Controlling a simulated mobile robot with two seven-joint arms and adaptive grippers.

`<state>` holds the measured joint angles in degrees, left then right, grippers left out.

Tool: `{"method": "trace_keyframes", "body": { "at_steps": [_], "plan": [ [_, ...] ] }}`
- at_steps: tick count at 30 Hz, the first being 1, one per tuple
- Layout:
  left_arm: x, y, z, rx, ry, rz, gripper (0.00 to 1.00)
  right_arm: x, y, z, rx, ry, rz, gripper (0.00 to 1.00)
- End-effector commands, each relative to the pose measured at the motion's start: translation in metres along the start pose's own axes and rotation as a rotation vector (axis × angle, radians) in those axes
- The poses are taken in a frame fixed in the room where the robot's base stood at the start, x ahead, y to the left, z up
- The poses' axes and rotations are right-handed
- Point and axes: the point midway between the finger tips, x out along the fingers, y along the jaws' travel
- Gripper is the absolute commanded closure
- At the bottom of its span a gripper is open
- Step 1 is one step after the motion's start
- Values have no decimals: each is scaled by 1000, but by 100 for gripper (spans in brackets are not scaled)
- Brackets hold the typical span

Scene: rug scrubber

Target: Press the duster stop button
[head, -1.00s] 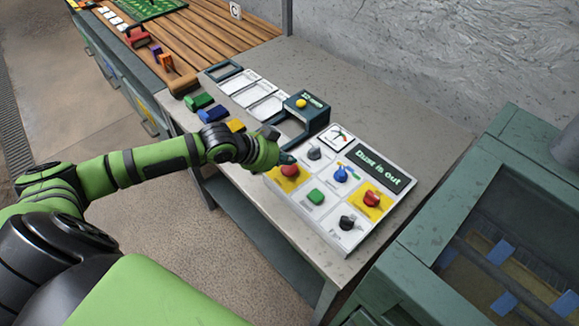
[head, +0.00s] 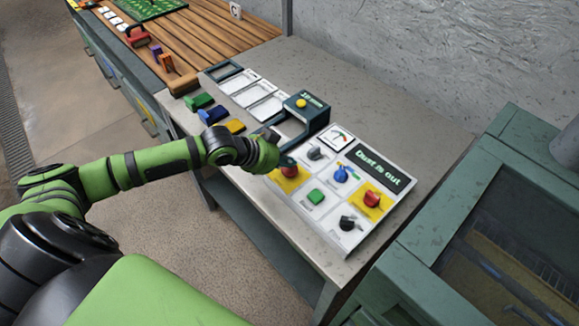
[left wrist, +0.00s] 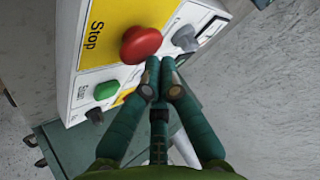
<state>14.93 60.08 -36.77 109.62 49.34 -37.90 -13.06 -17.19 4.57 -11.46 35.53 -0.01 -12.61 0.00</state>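A white control panel (head: 277,190) with a display reading "Dust is out" lies on the grey table. Its left red button (head: 290,171) sits on a yellow patch. A second red button (head: 371,199) sits on another yellow patch at the right. My left gripper (head: 288,161) is at the left red button and partly covers it. In the left wrist view, a red button (left wrist: 142,44) sits beside a yellow "Stop" label (left wrist: 98,32). My closed fingertips (left wrist: 160,66) are right at its lower right edge; I cannot tell whether they touch. My right gripper is not in view.
The panel also has a green button (head: 316,196), a blue knob (head: 340,174), a grey knob (head: 314,153) and a black knob (head: 347,223). A dark frame with a yellow button (head: 301,103) stands behind. A green machine (head: 410,262) stands at the right.

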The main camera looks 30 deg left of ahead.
Motion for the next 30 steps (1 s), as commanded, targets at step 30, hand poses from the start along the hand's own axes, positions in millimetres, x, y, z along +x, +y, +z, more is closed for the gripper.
{"method": "trace_keyframes", "body": {
  "at_steps": [30],
  "plan": [
    [7, 3, 7, -1, -1, 0, 100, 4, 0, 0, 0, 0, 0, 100]
  ]
}}
